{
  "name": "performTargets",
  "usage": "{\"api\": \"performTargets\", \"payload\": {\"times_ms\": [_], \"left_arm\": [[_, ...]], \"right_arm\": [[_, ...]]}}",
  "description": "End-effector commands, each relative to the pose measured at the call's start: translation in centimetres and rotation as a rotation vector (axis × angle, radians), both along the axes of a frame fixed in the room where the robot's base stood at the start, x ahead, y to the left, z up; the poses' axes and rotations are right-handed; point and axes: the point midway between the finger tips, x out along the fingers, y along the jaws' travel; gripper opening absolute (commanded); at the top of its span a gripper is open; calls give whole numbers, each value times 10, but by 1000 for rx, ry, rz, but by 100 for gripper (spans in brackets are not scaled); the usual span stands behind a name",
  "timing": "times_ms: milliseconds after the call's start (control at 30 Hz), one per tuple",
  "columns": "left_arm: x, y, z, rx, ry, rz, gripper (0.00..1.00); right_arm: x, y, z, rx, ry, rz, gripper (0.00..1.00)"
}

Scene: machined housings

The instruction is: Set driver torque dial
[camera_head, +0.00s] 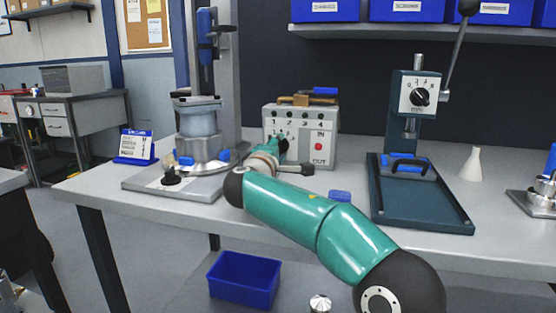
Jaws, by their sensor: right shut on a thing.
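My right arm reaches in from the lower right, and its gripper (297,168) is in front of the lower part of a grey box. The gripper is small and partly hidden by my wrist. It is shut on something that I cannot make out. A blue tool, perhaps the driver (206,36), hangs upright on the grey column at the left; no dial on it is readable. A black dial knob (420,97) with a marked white plate is on the dark teal lever press (420,220), apart from my gripper. My left gripper is out of view.
The grey box (325,125) has numbers, a red button and a tan-and-blue item on top. A round fixture (197,122) stands left of my wrist. A white cone (471,163) and metal parts (545,187) are at the right. A blue bin (243,279) is below the bench (100,192).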

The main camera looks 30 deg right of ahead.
Motion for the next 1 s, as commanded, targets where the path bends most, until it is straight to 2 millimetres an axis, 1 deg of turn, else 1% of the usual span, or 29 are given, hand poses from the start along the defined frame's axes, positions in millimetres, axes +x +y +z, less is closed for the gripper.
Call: {"api": "performTargets", "payload": {"times_ms": [33, 567, 600, 733, 1000], "left_arm": [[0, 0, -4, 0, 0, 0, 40], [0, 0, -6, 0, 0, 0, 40], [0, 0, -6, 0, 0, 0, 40], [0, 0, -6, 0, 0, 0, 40], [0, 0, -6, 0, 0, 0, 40]], "right_arm": [[0, -1, -6, 13, -2, -6, 11], [0, -1, -6, 33, -20, -7, 11], [0, -1, -6, 33, -20, -7, 49], [0, -1, -5, 31, -22, -6, 71], [0, 0, -3, 28, -26, -3, 71]]}}
